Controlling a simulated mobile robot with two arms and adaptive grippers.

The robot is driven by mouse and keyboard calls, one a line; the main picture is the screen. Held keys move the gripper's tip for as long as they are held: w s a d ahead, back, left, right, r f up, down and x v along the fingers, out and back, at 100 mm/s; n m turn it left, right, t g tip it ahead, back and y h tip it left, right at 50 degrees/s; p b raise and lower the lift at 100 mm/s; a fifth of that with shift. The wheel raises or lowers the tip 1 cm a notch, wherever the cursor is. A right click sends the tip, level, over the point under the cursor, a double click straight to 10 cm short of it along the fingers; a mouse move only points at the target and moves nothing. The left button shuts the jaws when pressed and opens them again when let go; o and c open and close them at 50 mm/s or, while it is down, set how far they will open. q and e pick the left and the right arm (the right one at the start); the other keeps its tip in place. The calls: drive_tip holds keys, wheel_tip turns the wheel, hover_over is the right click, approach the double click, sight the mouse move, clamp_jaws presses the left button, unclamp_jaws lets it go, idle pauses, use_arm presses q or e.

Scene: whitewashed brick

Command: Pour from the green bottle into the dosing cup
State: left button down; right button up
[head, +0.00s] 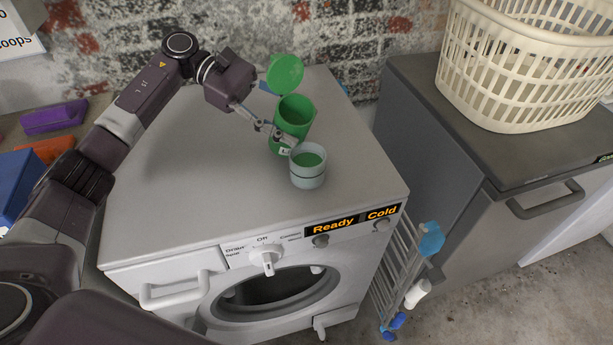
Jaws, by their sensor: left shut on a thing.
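The green bottle (296,115) is above or on the top of the washing machine (190,190), with its open mouth showing. It looks close to upright, perhaps slightly tilted. A round green lid (286,73) shows just behind its mouth, raised open. My left gripper (276,138) comes in from the left and is shut on the bottle's lower side. The dosing cup (307,178), pale and translucent with a dark line around it, stands upright just in front of the bottle. Green shows inside the cup. Whether the bottle touches the machine is hard to tell. My right gripper is not in view.
A cream laundry basket (530,65) stands on the grey cabinet (415,85) at the right. A drying rack (398,275) leans in the gap between. Purple (54,117), orange (50,149) and blue (14,180) items lie at the far left. The machine's top left is clear.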

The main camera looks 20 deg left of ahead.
sight(294, 101)
use_arm(q)
drive_tip(key=shift+f+h, duration=0.2)
drive_tip(key=shift+h, duration=0.1)
drive_tip(key=shift+d+r+p, duration=0.1)
drive_tip(key=shift+r+p, duration=0.3)
drive_tip(key=shift+r, duration=2.2)
